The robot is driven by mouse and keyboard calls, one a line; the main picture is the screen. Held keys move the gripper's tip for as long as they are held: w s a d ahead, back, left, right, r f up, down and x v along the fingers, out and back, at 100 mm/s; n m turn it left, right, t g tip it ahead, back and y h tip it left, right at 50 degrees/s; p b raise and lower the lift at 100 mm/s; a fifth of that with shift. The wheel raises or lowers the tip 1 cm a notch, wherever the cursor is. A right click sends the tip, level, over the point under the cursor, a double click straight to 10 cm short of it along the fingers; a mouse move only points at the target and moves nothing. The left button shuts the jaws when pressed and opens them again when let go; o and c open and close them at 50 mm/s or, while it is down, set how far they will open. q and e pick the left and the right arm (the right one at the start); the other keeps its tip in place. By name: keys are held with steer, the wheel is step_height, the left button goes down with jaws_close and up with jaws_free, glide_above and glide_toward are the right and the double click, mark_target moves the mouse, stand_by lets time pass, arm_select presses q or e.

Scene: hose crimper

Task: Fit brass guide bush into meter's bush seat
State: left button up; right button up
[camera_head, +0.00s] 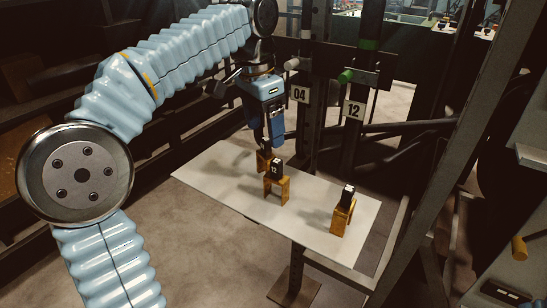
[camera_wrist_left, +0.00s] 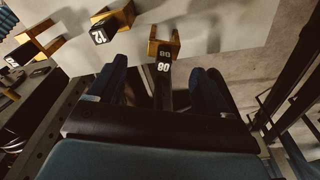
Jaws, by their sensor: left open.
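My left gripper (camera_head: 273,138) points down over the far part of a white board, open. That piece is at an orange-yellow stand (camera_wrist_left: 165,42), whose far part shows behind the gripper in the head view (camera_head: 262,158). A black block marked 12 (camera_head: 276,168) sits on another stand (camera_head: 277,188); it also shows in the wrist view (camera_wrist_left: 101,34). I cannot make out a brass guide bush, a meter or a bush seat. My right gripper is out of view.
The white board (camera_head: 310,218) also carries a third black block (camera_head: 347,194) on a stand (camera_head: 341,217) at right. Metal posts behind carry plates 04 (camera_head: 300,94) and 12 (camera_head: 354,109). A slanted frame post (camera_head: 455,140) rises at right. A yellow knob (camera_head: 519,247) is at lower right.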

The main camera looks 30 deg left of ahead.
mark_target(267, 154)
arm_select(q)
steer(key=f, duration=0.5)
steer(key=w+f+b, duration=0.1)
steer(key=f, duration=0.2)
steer(key=c, duration=1.2)
